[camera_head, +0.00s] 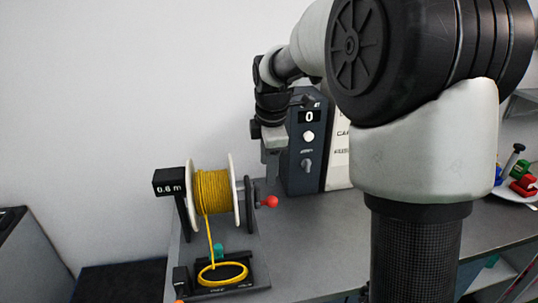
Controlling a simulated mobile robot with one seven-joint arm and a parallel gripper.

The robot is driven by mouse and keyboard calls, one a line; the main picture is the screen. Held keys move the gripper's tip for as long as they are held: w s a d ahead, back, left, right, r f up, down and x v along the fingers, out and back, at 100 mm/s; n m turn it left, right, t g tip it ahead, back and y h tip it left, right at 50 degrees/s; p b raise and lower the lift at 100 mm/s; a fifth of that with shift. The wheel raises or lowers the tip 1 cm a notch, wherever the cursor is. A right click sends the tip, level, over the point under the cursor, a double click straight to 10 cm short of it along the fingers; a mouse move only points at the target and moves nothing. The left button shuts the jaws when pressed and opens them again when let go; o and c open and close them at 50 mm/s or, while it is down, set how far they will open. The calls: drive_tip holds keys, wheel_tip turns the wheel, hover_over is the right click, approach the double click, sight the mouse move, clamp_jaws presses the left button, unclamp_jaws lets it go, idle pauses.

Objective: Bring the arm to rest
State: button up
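My arm rises in the right half of the head view and bends over to the left. My gripper (271,165) hangs pointing down above the grey bench, in front of the dark control box (305,150). It is just right of the yellow cable spool and above the red-knobbed crank. The fingers are small here, and I cannot tell whether they are open or shut. I see nothing clearly held in them.
The spool (212,192) stands beside a "0.6 m" display (169,187), with a red crank knob (271,201). A yellow cable coil (222,273) lies in front. A white plate (514,192) with coloured parts is at right. Bare bench (320,245) lies between.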

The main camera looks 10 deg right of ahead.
drive_tip(key=s+r+m+t+p, duration=0.1)
drive_tip(key=s+r+m, duration=0.35)
drive_tip(key=s, duration=0.35)
drive_tip(key=s+r+m+p, duration=0.1)
drive_tip(key=s+r+m, duration=0.3)
drive_tip(key=s+r, duration=0.25)
drive_tip(key=s+d+f+m+t+p, duration=0.1)
drive_tip(key=s+f+m, duration=0.1)
drive_tip(key=s+m, duration=0.7)
drive_tip(key=s, duration=0.3)
drive_tip(key=shift+s+f+t+p, duration=0.3)
drive_tip(key=shift+s+t+p, duration=0.05)
drive_tip(key=shift+t, duration=0.05)
drive_tip(key=shift+m, duration=0.25)
